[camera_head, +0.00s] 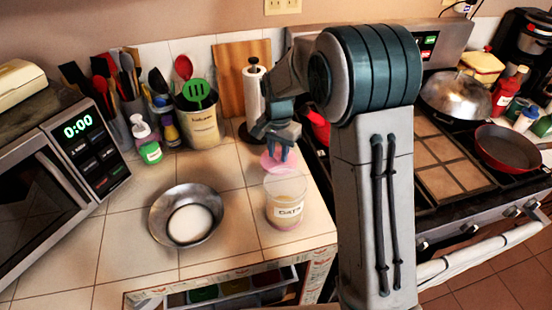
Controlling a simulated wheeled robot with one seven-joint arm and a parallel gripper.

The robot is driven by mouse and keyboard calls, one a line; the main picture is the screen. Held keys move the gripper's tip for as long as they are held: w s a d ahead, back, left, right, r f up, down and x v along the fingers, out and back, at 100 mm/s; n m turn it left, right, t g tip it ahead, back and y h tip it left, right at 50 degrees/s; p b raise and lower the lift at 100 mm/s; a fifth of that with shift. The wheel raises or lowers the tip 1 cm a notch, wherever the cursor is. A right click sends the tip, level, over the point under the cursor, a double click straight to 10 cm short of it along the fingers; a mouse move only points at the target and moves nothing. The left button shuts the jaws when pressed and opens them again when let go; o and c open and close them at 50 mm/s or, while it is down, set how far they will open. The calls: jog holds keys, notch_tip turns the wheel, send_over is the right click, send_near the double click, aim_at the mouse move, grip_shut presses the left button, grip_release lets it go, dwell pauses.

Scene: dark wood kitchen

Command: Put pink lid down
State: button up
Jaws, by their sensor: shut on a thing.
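The pink lid (273,161) is held under my gripper (279,150), which is shut on it. The lid is just behind and above the rim of a clear container (286,203) labelled "OATS". The container stands upright with its top open, near the right edge of the tiled counter. My fingers hide part of the lid, and I cannot tell whether the lid touches the counter.
A metal bowl (168,222) with white contents sits left of the container. Utensil holders (199,124), a soap bottle (147,142) and a paper towel roll (252,95) stand at the back. A microwave (50,190) is at left. Tiles (240,235) between bowl and container are bare.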

aim_at(276, 162)
jog(key=shift+a+f, duration=0.2)
jog(key=shift+f+p, duration=0.45)
jog(key=shift+f, duration=1.5)
jog(key=shift+f, duration=0.2)
jog(key=o, duration=0.9)
jog(key=shift+o, duration=0.2)
jog(key=shift+r, duration=0.1)
